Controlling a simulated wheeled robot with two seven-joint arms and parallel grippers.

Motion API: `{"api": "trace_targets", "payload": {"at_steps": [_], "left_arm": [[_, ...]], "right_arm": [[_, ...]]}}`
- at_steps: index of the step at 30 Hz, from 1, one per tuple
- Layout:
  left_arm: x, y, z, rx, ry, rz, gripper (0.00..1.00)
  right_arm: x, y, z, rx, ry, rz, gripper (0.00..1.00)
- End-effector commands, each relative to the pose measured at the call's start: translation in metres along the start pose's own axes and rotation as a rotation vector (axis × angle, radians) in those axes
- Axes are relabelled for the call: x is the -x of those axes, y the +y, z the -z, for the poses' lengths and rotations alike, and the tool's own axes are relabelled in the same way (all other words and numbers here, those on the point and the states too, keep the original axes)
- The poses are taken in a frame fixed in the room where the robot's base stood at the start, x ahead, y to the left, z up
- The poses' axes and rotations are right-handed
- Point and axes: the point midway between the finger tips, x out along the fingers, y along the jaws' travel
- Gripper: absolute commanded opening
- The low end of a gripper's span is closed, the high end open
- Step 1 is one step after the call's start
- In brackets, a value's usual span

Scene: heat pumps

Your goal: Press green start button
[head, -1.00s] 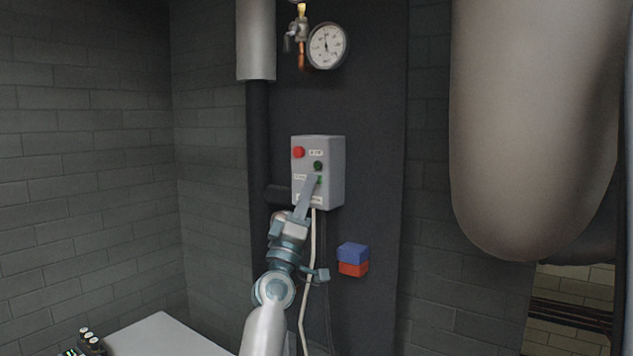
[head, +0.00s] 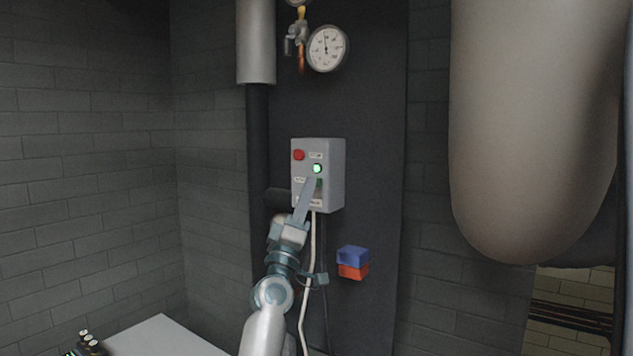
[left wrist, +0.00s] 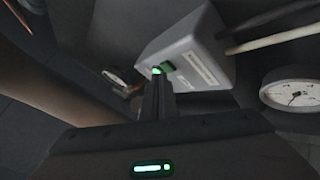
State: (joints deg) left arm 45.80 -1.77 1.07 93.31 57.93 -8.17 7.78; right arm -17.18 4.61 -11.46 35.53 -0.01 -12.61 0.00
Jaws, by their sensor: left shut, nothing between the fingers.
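A grey control box (head: 335,175) is fixed to the dark panel. On its front are a red button (head: 299,155) and, to the right and lower, a round green light (head: 317,169), brightly lit. Just below that light a darker green part (head: 319,184) shows at my left fingertips; it also shows in the left wrist view (left wrist: 169,67). My left gripper (head: 315,181) is shut and empty, its tips at the box front. In the left wrist view the shut fingers (left wrist: 157,84) end at the green parts; exact contact is hidden. My right gripper is out of view.
A pressure gauge (head: 327,48) and a valve (head: 299,38) sit above the box. A blue and red block (head: 352,262) is on the panel below right. A white cable (head: 308,278) hangs under the box. A large pipe (head: 535,130) fills the right.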

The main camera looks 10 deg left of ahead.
Motion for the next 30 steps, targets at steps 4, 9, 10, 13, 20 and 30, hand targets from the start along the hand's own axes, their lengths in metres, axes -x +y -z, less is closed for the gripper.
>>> {"api": "trace_targets", "payload": {"at_steps": [4,9,10,13,20,30], "left_arm": [[0.003,0.003,0.003,-0.001,0.0,0.001,0.0],[0.005,0.003,0.004,-0.001,0.0,0.0,0.0],[0.005,0.003,0.004,-0.001,0.0,0.0,0.0],[0.005,0.003,0.004,-0.001,0.0,0.0,0.0],[0.007,0.006,0.006,0.0,0.0,0.0,0.0],[0.025,0.021,0.02,-0.001,0.001,0.0,0.0]], "right_arm": [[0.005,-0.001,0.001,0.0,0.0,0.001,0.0],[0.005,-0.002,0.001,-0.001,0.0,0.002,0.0],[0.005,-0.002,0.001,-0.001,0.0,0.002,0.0],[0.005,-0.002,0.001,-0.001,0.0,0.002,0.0],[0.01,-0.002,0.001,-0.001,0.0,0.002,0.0],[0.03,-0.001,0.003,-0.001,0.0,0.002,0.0]]}}
